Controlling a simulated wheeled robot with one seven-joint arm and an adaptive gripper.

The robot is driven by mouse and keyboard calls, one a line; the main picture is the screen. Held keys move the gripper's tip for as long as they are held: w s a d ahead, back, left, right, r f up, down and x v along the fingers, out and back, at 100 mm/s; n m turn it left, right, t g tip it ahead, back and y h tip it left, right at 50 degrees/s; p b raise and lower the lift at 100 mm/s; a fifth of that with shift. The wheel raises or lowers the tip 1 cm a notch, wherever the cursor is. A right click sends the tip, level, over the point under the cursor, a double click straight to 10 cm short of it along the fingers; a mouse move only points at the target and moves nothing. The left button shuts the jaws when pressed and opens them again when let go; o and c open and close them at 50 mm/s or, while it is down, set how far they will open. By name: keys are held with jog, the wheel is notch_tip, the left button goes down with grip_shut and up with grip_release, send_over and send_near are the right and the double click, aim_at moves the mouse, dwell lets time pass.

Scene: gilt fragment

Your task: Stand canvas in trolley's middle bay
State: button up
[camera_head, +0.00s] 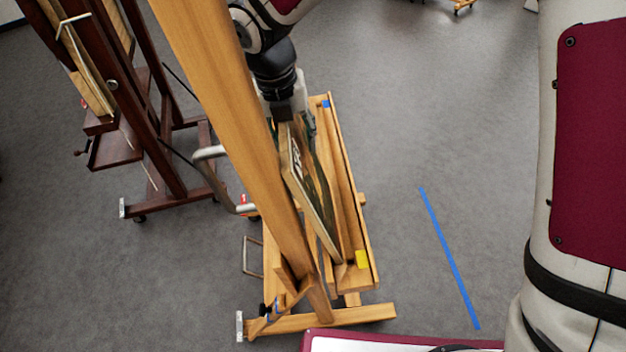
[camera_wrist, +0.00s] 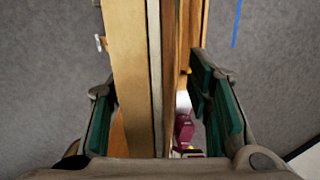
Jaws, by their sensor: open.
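The canvas (camera_head: 305,188) stands on edge in the light wooden trolley (camera_head: 352,215), with its pale edge and part of a dark green painted face showing. I cannot tell for sure which bay its lower edge is in. My gripper (camera_head: 291,112) is at the canvas's far upper end, partly hidden by the easel's beam. In the wrist view my gripper (camera_wrist: 162,108) is open, with green pads spread wide on both sides. The canvas's thin pale edge (camera_wrist: 156,70) runs between the pads, apart from both, beside wooden bars.
A light wooden easel beam (camera_head: 225,120) crosses close in front, left of the trolley. A dark brown easel (camera_head: 150,130) holding panels stands at the back left. Blue tape (camera_head: 448,255) marks the floor at the right, where the grey floor is clear.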

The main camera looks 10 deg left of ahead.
grip_shut()
jog(key=shift+a, duration=0.15)
dwell(0.4)
jog(key=shift+r, duration=0.15)
